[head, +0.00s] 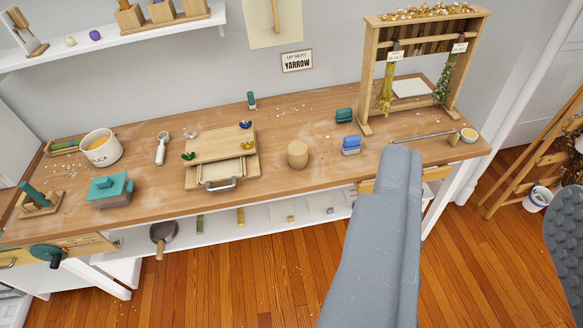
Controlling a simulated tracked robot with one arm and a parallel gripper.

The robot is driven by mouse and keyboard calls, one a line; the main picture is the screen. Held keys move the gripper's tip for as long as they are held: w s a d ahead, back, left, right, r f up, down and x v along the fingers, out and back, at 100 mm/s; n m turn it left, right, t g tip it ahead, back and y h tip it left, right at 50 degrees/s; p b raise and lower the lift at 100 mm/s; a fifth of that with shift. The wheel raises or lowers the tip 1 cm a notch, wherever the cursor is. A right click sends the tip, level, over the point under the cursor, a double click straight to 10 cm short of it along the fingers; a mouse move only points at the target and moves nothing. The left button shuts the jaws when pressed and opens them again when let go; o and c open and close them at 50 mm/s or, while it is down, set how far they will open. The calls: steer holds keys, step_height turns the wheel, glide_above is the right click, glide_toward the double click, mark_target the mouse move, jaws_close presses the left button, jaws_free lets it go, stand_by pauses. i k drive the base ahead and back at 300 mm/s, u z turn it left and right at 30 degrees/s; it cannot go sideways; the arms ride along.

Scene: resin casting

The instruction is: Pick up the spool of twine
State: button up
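A squat tan cylinder (298,153) stands upright on the wooden workbench, right of the wooden press. It may be the spool of twine, but its winding is too small to make out. My grey gripper (402,152) reaches up from the bottom of the head view, right of the cylinder and apart from it. Its tip overlaps the bench's front edge in the picture. I see no gap between fingers and nothing held, and I cannot tell whether it is open or shut.
Bare bench surrounds the cylinder. A lower shelf (275,229) runs beneath.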

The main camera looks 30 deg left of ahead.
mark_target(297, 151)
steer(key=u, duration=0.6)
steer(key=i, duration=1)
steer(key=z, duration=1.1)
steer(key=k, duration=0.8)
steer(key=u, duration=0.4)
steer(key=i, duration=0.5)
steer(key=u, duration=0.05)
